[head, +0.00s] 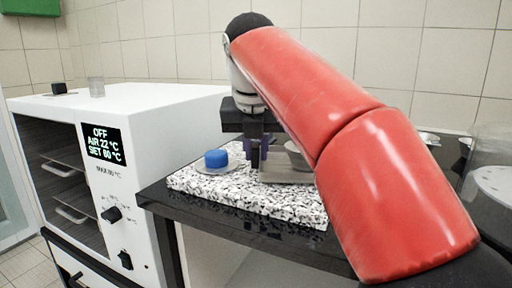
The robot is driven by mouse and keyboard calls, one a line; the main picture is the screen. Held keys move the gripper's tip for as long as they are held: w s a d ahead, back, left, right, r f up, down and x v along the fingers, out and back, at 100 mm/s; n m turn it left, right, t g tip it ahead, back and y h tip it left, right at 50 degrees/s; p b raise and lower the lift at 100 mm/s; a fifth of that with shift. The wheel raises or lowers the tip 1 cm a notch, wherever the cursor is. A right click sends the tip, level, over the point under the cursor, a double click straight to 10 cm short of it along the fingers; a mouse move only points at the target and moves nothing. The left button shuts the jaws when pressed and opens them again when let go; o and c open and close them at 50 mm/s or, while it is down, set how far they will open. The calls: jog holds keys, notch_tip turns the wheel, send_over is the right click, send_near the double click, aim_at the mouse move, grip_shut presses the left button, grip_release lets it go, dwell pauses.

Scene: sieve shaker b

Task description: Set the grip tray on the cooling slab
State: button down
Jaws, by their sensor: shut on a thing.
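The cooling slab (265,208) is a thick, black-and-white speckled slab on the dark bench. My gripper (258,160) points down over the slab, shut on the near-left end of the grip tray. The grip tray (282,176) is a shallow grey metal tray at the slab's right part. I cannot tell whether it touches the slab or hangs just above it. A pale round dish (297,154) shows on the tray. My red arm hides the tray's right side and part of the dish.
A white oven (155,135) with an open, racked chamber stands left. The dark bench (185,205) runs right. A clear vessel (492,175) stands at the far right.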

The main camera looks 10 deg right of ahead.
jog(key=shift+f, duration=0.3)
jog(key=c, duration=1.3)
grip_release()
